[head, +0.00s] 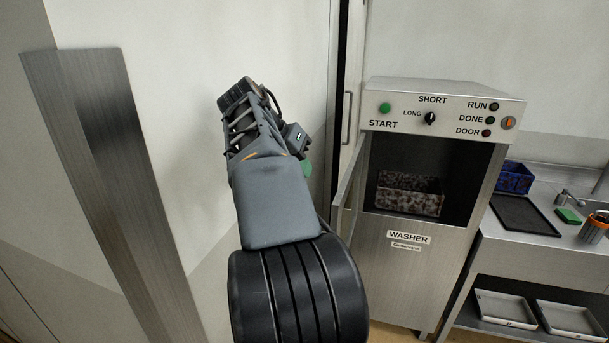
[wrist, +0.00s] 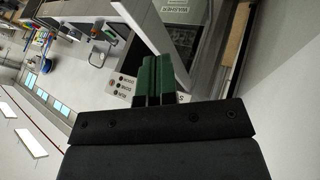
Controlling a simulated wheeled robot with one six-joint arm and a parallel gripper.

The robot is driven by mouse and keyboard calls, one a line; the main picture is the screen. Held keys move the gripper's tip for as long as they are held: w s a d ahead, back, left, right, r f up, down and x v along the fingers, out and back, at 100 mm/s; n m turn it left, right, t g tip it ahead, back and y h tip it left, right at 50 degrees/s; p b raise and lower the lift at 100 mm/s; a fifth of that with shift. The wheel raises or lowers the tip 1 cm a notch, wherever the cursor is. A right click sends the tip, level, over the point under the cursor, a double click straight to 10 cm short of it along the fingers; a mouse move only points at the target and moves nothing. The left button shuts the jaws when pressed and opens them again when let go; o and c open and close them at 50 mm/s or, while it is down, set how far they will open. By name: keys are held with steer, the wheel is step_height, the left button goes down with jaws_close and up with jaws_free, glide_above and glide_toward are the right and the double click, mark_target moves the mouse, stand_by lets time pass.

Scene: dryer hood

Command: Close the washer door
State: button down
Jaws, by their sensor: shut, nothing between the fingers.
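The washer (head: 405,270) is a steel cabinet with a control panel on top. Its door (head: 350,187) stands open at the left side of the opening and is seen nearly edge-on. In the wrist view a pale slanted panel, seemingly the door (wrist: 146,24), lies just beyond my fingers. My gripper (head: 307,167) is left of the door in the head view, mostly hidden behind my arm, with one green fingertip showing. In the wrist view my gripper's (wrist: 154,76) green fingers are together and empty. I cannot tell whether they touch the door.
A dark speckled basket (head: 409,193) sits inside the washer. The panel has a green start button (head: 385,107), a knob and several lamps. A steel counter (head: 500,232) with a blue crate (head: 514,178) and black tray stands right. A steel post (head: 110,160) stands left.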

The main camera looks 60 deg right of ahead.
mark_target(341, 212)
steer(key=x, duration=0.9)
steer(key=shift+s+d+p, duration=0.2)
steer(key=shift+s+p, duration=0.05)
steer(key=shift+p, duration=0.1)
